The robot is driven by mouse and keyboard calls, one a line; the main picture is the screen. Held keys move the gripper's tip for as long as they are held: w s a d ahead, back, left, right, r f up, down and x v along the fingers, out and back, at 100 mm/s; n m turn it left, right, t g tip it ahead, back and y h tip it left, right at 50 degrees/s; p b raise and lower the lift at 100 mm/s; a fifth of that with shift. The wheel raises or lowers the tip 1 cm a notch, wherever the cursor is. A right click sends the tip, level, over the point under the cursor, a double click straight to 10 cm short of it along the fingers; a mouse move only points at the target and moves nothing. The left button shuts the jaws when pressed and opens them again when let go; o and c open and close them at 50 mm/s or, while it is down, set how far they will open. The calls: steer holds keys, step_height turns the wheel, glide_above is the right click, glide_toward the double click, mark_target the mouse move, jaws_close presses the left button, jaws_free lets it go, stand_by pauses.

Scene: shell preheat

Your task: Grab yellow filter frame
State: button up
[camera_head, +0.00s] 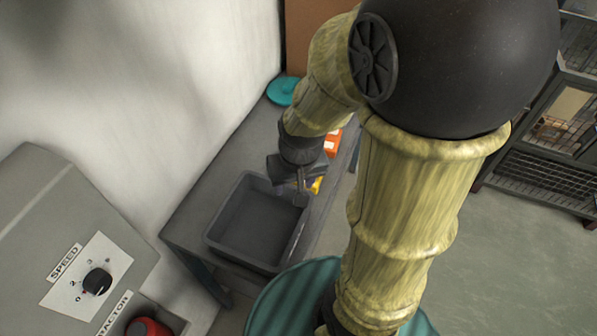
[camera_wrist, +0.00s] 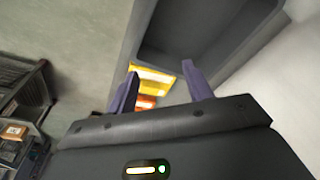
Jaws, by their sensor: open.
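The yellow filter frame (camera_head: 317,186) shows as a small yellow patch beside my gripper (camera_head: 300,196), at the right edge of the table. Most of it is hidden by my arm in the head view. In the wrist view the yellow frame (camera_wrist: 152,79) appears between the two fingers of my open gripper (camera_wrist: 160,71). A white band crosses it, and its far end lies just beside the grey tray. I cannot tell whether the fingers touch it.
The empty dark grey tray (camera_head: 252,250) is left of my gripper; its wall (camera_wrist: 140,22) is near the fingers. An orange box (camera_head: 333,143) and a teal round item (camera_head: 282,91) stand farther back on the table (camera_head: 200,205). A control panel (camera_head: 85,285) stands front left.

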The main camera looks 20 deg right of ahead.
steer(key=w+d+f+m+g+y+b, duration=0.2)
steer(key=d+f+m+y+b, duration=0.5)
steer(key=m, duration=0.7)
steer(key=w+d+f+m+t+y+b, duration=0.1)
steer(key=w+d+f+m+t+y, duration=0.1)
steer(key=d+m+t, duration=0.6)
steer(key=w+d+m+y, duration=0.1)
steer(key=w+d+m, duration=0.1)
steer(key=d, duration=0.3)
steer(key=shift+w+m+t+b, duration=0.15)
steer(key=shift+m+t+b, duration=0.2)
steer(key=shift+m+t, duration=0.05)
steer(key=shift+f, duration=0.1)
steer(key=x, duration=1.1)
steer(key=shift+w+a+f+p, duration=0.1)
steer(key=shift+a+p, duration=0.1)
steer(key=shift+p, duration=0.1)
steer(key=shift+w+a+f, duration=0.15)
steer(key=shift+w+a, duration=0.1)
